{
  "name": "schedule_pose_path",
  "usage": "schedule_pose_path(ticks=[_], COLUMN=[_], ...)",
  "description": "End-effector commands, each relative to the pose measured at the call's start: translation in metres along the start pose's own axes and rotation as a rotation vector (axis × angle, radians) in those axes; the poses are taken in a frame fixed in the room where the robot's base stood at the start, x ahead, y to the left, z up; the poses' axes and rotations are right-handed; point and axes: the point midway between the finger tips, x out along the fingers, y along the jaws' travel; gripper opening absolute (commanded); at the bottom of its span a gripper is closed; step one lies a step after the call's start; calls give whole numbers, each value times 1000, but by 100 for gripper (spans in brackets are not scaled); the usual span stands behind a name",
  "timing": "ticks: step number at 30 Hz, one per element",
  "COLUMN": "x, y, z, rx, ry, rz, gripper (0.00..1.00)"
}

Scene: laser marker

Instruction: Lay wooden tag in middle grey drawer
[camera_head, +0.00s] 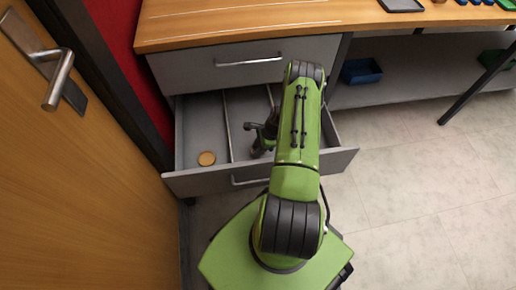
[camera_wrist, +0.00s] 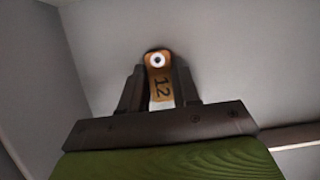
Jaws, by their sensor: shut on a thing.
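The wooden tag (camera_wrist: 161,86) has a ringed hole at one end and the number 12. My gripper (camera_wrist: 157,76) is shut on it, and its holed end sticks out past the fingertips. In the head view my gripper (camera_head: 257,146) points down inside the open grey drawer (camera_head: 196,184), in the section right of a divider. The tag is hidden there. In the wrist view grey drawer surfaces lie beyond the tag; I cannot tell whether it touches them.
A shut grey drawer (camera_head: 215,65) is above, under the wooden worktop (camera_head: 240,30). A wooden door (camera_head: 75,180) stands close on the left. A blue bin (camera_head: 361,71) sits on the shelf right.

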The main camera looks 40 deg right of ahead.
Motion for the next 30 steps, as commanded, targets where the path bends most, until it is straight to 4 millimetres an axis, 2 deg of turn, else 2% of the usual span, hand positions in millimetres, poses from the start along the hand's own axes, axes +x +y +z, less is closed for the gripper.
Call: schedule_pose_path(ticks=[2, 3, 8, 15, 18, 20, 27, 30], x=[1, 2, 1, 1, -6, -18, -84, -105], y=[0, 0, 0, 0, 0, -1, -1, -1], z=[0, -1, -1, 0, 0, 0, 1, 1], rx=[0, 0, 0, -1, 0, 0, 1, 1], ry=[0, 0, 0, 0, 0, 1, 1, 1], rz=[1, 0, 0, 1, 0, -2, -2, -2], gripper=[0, 32, 56, 56, 56, 56, 56, 56])
